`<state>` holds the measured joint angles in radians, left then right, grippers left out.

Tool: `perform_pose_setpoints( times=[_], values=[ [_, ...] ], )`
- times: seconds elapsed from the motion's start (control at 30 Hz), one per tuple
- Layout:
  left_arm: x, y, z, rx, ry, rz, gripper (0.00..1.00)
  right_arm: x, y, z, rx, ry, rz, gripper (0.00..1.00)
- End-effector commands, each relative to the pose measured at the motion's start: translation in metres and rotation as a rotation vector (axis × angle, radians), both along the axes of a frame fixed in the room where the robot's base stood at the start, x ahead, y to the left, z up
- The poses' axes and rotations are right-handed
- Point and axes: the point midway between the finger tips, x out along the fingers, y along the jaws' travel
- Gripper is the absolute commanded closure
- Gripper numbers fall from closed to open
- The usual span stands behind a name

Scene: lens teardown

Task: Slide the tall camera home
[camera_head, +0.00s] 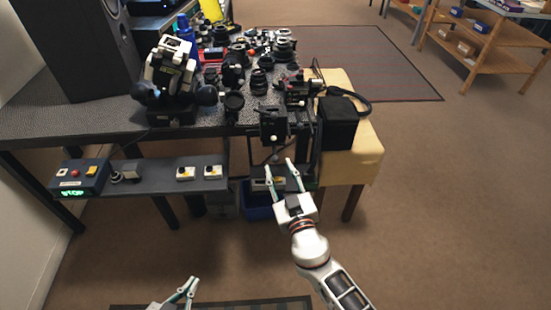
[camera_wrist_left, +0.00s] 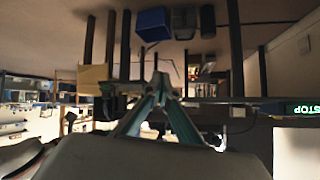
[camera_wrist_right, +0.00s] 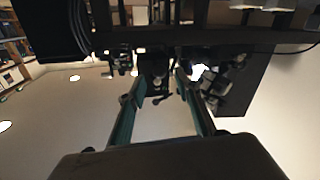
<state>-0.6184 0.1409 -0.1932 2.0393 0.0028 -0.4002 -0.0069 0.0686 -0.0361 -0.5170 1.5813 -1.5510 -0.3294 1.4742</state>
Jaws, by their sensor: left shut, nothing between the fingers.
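A black boxy camera (camera_head: 273,127) stands upright at the front edge of the dark bench, which I take to be the tall camera. A dark support hangs below it. My right gripper (camera_head: 284,167) is open and empty, below and in front of it, apart from it. In the right wrist view, a dark body with a small lever (camera_wrist_right: 156,84) lies ahead between the open fingers (camera_wrist_right: 158,80); I cannot tell if it is the same camera. My left gripper (camera_head: 191,285) is shut and empty, low and far from the bench; its fingertips meet in the left wrist view (camera_wrist_left: 160,80).
A low shelf (camera_head: 150,180) carries a STOP box (camera_head: 80,177). Floor in front is open.

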Motion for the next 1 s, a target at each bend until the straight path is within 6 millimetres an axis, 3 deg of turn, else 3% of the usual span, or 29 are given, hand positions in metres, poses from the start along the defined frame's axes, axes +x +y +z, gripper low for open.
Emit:
perform_pose_setpoints(
  times=[0.1,0.3,0.67,0.7,0.83,1.0],
  values=[
    [-0.002,-0.002,0.001,-0.006,0.002,-0.002,1.00,0.020,0.005,0.003,0.000,-0.003,0.000,0.67],
    [-0.008,-0.004,-0.004,-0.009,0.016,-0.003,1.00,0.042,0.009,0.000,-0.001,0.000,-0.001,0.67],
    [-0.011,-0.003,-0.007,-0.007,0.024,-0.003,1.00,0.049,0.011,0.000,0.001,0.001,-0.001,0.67],
    [-0.011,-0.003,-0.007,-0.007,0.023,-0.003,1.00,0.049,0.011,0.000,0.001,0.001,-0.001,0.69],
    [-0.008,-0.002,-0.004,-0.006,0.016,-0.001,1.00,0.048,0.011,0.000,0.001,0.001,0.000,1.00],
    [-0.001,-0.002,0.001,-0.006,0.001,-0.001,1.00,0.049,0.011,0.000,0.001,0.001,0.000,1.00]
  ],
)
